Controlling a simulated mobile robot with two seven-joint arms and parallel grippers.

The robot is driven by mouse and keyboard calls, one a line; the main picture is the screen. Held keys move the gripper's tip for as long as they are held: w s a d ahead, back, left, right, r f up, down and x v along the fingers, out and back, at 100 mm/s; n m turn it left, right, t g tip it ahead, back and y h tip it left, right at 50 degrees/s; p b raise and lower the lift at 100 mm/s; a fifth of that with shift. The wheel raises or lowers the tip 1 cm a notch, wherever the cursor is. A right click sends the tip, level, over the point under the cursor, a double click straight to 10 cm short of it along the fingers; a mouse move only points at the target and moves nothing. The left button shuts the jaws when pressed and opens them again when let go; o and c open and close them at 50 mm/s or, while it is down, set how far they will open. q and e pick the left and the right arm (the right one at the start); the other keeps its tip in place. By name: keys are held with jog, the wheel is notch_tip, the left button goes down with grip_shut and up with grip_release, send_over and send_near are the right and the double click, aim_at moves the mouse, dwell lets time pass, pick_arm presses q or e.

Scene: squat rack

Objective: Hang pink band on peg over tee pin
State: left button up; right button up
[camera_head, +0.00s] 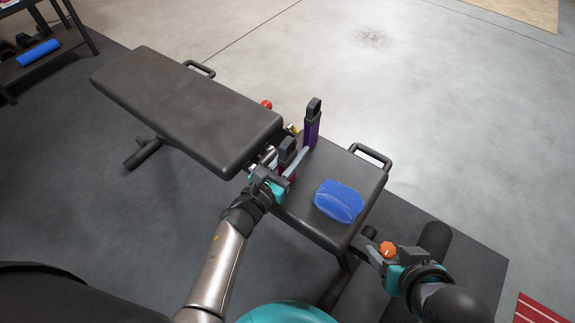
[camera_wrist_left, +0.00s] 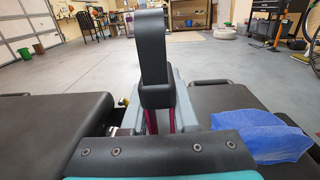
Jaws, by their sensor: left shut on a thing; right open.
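My left gripper (camera_head: 287,160) is over the gap between the bench's pad and seat, shut on the pink band. The band shows as two narrow pink strips (camera_wrist_left: 172,118) between the grey fingers in the left wrist view. A black looped piece (camera_wrist_left: 153,50) rises above these strips; its black top (camera_head: 287,150) also shows in the head view. A purple upright piece with a black top (camera_head: 312,122) stands just beyond my left gripper. I cannot make out the peg or tee pin. My right gripper (camera_head: 380,256) is open near the seat's front right corner.
The bench has a long black pad (camera_head: 180,100) and a shorter seat (camera_head: 350,168) with a blue cloth-like bundle (camera_head: 339,200) on it. An orange knob (camera_head: 387,249) is beside my right gripper. A red ball (camera_head: 266,104) is behind the pad.

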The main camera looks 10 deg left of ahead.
pick_arm(q)
grip_shut()
jog(key=shift+r+p, duration=0.4)
jog(key=shift+r, duration=0.25)
dwell(0.4)
